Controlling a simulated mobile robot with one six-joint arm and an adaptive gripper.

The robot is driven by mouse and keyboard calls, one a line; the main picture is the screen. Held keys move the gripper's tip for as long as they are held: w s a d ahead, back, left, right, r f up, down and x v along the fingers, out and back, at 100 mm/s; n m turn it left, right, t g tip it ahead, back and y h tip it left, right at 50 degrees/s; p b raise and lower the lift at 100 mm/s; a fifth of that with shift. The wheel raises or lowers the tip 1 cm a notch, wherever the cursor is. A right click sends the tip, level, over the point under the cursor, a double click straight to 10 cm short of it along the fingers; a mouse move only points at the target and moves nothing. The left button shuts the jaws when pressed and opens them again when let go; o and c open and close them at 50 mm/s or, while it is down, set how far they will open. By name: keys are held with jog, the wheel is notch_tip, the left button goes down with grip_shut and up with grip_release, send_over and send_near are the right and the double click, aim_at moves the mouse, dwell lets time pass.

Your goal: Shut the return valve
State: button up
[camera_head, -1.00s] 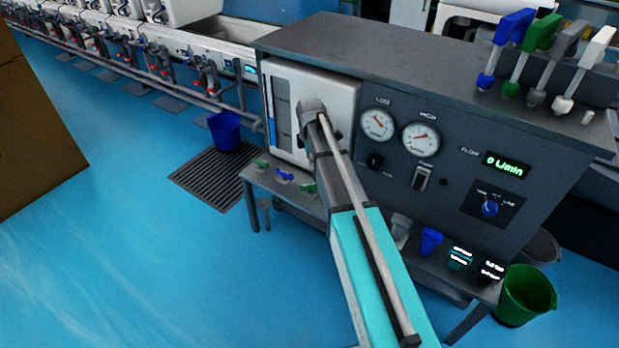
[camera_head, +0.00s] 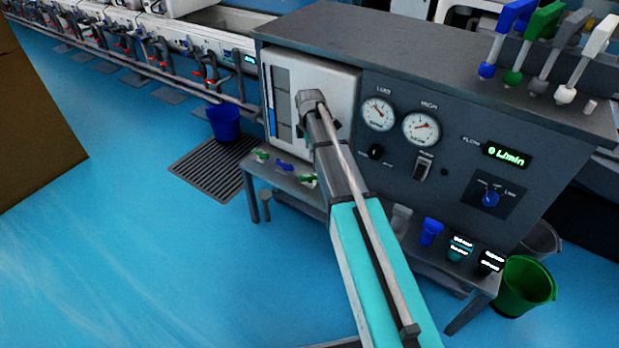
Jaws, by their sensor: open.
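A row of small valve levers sits on the low front ledge of the grey test bench (camera_head: 330,30): a green lever (camera_head: 261,155), a blue lever (camera_head: 284,165) and another green lever (camera_head: 308,181) close to my arm. No label readable here tells which is the return valve. My teal and grey arm reaches up from the bottom to an elbow in front of the white panel (camera_head: 345,82). My gripper does not show; it is hidden behind the arm or out of sight. The flow display (camera_head: 509,154) reads 0 L/min.
Two round gauges (camera_head: 421,128) and a blue selector knob (camera_head: 490,198) are on the bench front. Tall coloured levers (camera_head: 541,30) stand on top. A green bucket (camera_head: 523,286) is at the right, a blue bucket (camera_head: 223,122) by a floor grate (camera_head: 210,168).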

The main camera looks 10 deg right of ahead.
aim_at(309, 175)
jog(key=shift+f+b, duration=6)
jog(key=shift+f, duration=0.2)
jog(key=shift+c, duration=0.3)
grip_shut()
